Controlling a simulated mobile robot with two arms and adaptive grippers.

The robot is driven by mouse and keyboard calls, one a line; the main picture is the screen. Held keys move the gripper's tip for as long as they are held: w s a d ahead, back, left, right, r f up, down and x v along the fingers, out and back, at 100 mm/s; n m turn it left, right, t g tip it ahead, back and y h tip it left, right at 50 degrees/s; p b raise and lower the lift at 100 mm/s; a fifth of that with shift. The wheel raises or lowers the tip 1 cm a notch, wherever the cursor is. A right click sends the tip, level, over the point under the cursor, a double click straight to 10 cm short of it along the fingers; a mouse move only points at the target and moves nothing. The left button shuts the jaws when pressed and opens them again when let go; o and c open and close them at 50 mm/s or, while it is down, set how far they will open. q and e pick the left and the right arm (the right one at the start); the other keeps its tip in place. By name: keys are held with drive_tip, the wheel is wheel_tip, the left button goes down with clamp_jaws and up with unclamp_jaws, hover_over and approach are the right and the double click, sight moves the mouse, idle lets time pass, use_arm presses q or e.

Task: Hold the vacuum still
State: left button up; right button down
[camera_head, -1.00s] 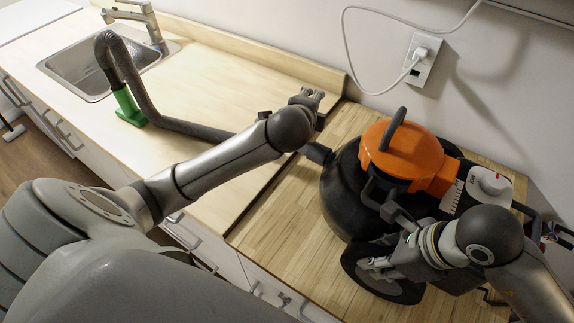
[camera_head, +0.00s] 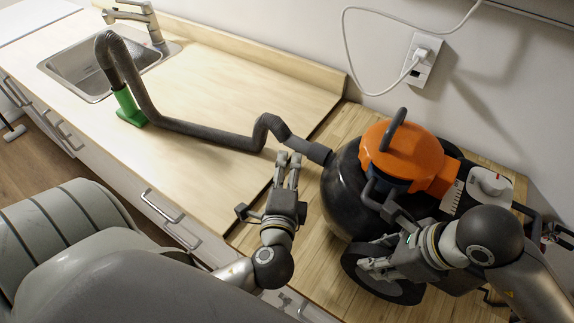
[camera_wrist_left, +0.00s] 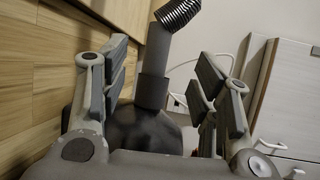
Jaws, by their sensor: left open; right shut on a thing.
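The vacuum has an orange top (camera_head: 402,152) and a round black body (camera_head: 345,195), and stands on the wooden counter. Its grey ribbed hose (camera_head: 200,130) runs left from the body to a green nozzle (camera_head: 128,108) by the sink. My left gripper (camera_head: 287,160) is open and empty, its fingers pointing at the hose end beside the body. In the left wrist view the hose connector (camera_wrist_left: 155,55) and black body (camera_wrist_left: 140,130) show between the parted fingers, apart from them. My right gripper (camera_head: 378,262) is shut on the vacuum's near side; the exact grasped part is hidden.
A sink (camera_head: 95,72) with a faucet (camera_head: 145,18) is at the back left. A white cord hangs from the wall outlet (camera_head: 421,58) behind the vacuum. The pale counter (camera_head: 235,90) between sink and vacuum is mostly clear. Drawer handles (camera_head: 162,205) line the front.

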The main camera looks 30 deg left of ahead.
sight(292, 146)
use_arm(q)
drive_tip(key=x, duration=1.2)
drive_tip(key=shift+c, duration=0.2)
drive_tip(key=shift+s, duration=0.1)
drive_tip(key=c, duration=1.1)
drive_tip(key=a, duration=0.7)
drive_tip(key=shift+r, duration=0.15)
wheel_tip(292, 146, up, 8)
idle(1.2)
